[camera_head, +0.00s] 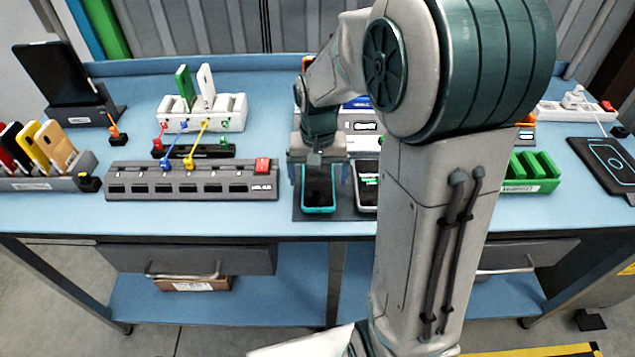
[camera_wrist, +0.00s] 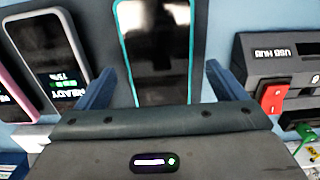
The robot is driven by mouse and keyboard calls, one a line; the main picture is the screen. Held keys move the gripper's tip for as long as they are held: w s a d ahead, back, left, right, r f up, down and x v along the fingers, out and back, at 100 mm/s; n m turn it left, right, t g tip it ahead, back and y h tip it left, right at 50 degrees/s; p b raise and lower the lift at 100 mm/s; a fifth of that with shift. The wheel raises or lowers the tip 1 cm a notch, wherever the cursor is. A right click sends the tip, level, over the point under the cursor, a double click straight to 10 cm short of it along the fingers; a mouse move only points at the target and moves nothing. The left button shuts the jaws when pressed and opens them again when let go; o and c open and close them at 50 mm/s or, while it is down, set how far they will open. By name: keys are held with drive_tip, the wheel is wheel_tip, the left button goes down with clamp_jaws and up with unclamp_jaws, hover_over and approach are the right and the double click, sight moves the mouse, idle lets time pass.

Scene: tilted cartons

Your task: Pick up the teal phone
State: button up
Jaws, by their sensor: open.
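The teal phone (camera_head: 319,188) has a dark screen and a teal edge and lies on a dark mat (camera_head: 303,215) near the front of the blue bench. In the wrist view the teal phone (camera_wrist: 158,50) runs up from between my fingers. My gripper (camera_head: 320,172) is open and points down over the phone. In the wrist view my gripper (camera_wrist: 158,85) has one blue finger on each side of the phone, with a gap on both sides. The phone's near end is hidden by the gripper body. I cannot tell how far the fingertips are above the mat.
A phone with a lit screen (camera_head: 367,186) lies close on the right; the wrist view shows it (camera_wrist: 47,55) on the left, beside a pink-edged phone (camera_wrist: 12,105). A grey USB hub (camera_head: 190,181) with a red switch (camera_wrist: 272,95) stands close on the other side.

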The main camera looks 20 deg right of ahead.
drive_tip(key=shift+f, duration=0.3)
drive_tip(key=c, duration=1.2)
drive_tip(key=shift+r, duration=0.2)
